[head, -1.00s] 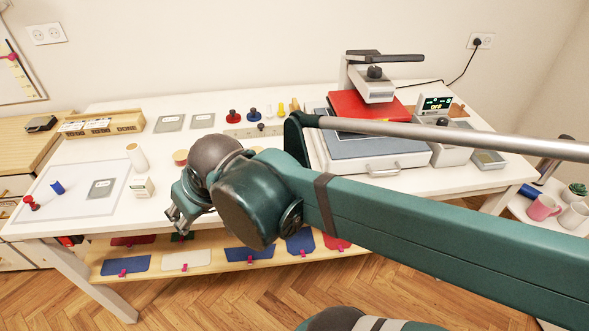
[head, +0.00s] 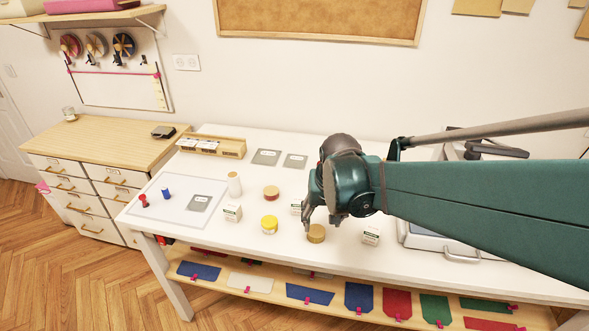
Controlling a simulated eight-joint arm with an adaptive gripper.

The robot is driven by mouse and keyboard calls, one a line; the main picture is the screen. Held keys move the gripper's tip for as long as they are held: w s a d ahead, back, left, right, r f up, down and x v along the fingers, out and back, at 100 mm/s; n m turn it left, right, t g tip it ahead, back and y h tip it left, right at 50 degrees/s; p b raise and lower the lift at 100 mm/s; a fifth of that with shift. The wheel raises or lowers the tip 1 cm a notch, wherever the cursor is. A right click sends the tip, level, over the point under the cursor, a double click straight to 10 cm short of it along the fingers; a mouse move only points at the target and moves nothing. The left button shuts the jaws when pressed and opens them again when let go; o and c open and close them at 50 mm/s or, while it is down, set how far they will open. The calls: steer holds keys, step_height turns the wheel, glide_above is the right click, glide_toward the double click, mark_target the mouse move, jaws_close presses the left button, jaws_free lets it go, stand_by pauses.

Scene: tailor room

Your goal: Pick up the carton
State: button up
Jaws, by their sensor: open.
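Three small white cartons with dark lettering stand on the white table in the head view. One carton (head: 232,213) is at the left beside the pale mat. Another carton (head: 371,237) is right of my gripper, under the arm. A third carton (head: 296,208) shows partly, just left of my gripper. Which one the task means, I cannot tell. My gripper (head: 318,218) is open and points down above the table's front half, apparently empty. A round wooden-topped jar (head: 316,234) is just below its fingers. Whether they touch anything, I cannot tell.
A yellow jar (head: 269,225), a red jar with a wooden lid (head: 271,192) and a white cylinder (head: 234,184) stand left of my gripper. A wooden box (head: 228,148) is at the back.

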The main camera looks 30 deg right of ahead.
mark_target(373, 229)
steer(key=s+d+m+g+p, duration=0.1)
steer(key=s+d+p, duration=0.1)
steer(key=d, duration=0.3)
steer(key=s+d+f+m+g+p, duration=0.1)
steer(key=s+d+m+p, duration=0.1)
steer(key=d, duration=0.3)
steer(key=s+d+m+y+p, duration=0.1)
steer(key=d+p, duration=0.2)
steer(key=d, duration=0.2)
steer(key=shift+s+f+m+g, duration=0.4)
steer(key=shift+s+d+f+p, duration=0.2)
steer(key=shift+s+d+p, duration=0.15)
steer(key=shift+d+p, duration=0.1)
steer(key=shift+f, duration=0.2)
steer(key=shift+f, duration=1.15)
steer(key=shift+f, duration=0.15)
steer(key=shift+f+b, duration=0.55)
steer(key=shift+f, duration=1.9)
steer(key=shift+c, duration=0.4)
steer(key=c, duration=0.9)
